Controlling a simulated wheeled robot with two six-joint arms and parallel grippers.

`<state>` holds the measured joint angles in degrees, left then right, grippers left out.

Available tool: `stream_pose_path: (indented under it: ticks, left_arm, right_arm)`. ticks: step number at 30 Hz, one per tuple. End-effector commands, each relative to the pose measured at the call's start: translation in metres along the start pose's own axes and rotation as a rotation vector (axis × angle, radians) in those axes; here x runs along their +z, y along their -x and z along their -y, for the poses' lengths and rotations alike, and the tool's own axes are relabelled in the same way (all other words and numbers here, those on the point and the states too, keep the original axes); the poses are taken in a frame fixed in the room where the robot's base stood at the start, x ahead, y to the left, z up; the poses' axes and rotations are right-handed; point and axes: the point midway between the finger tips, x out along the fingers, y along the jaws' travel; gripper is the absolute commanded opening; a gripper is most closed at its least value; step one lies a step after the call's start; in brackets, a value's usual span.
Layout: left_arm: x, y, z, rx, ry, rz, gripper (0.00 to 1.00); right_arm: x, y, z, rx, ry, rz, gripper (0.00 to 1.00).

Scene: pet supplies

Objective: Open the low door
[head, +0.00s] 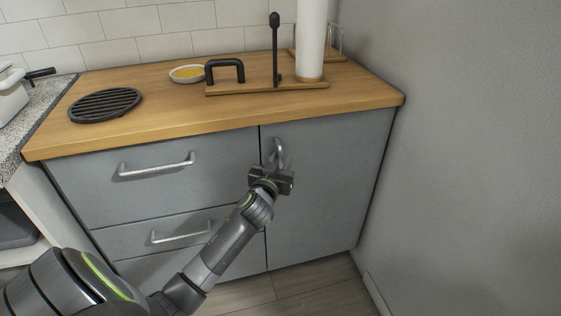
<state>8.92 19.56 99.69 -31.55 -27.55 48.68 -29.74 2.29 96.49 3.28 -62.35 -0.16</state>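The low door (325,200) is a grey cabinet front on the right side of the counter unit. It looks shut, flush with the drawers beside it. Its silver handle (279,149) stands upright near the door's upper left edge. My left gripper (279,164) is at the lower part of this handle, and its body covers the handle's lower end. I cannot tell whether its fingers are around the handle or only in front of it, or whether they are open or shut. My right gripper is not in view.
Two drawers with silver handles, an upper one (110,200) and a lower one (130,240), are left of the door. A grey wall (460,160) stands close on the right. The wooden countertop (160,125) holds a black trivet (105,104), a dish and a paper towel roll (311,40).

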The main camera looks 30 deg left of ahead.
Motion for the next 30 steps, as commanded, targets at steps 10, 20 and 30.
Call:
stream_pose_path:
  ticks: [10, 20, 30]
  left_arm:
    - [-0.0003, -0.0018, 0.0000, 0.000, 0.000, 0.000, 0.23]
    - [-0.0001, -0.0015, -0.0001, 0.000, 0.000, 0.000, 0.00]
    - [0.0009, 0.0026, -0.0044, -0.016, 0.002, -0.001, 0.00]
  right_arm:
    - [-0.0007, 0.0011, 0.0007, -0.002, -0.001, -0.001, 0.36]
    - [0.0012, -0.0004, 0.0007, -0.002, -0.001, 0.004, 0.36]
    - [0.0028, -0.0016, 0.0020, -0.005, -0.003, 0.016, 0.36]
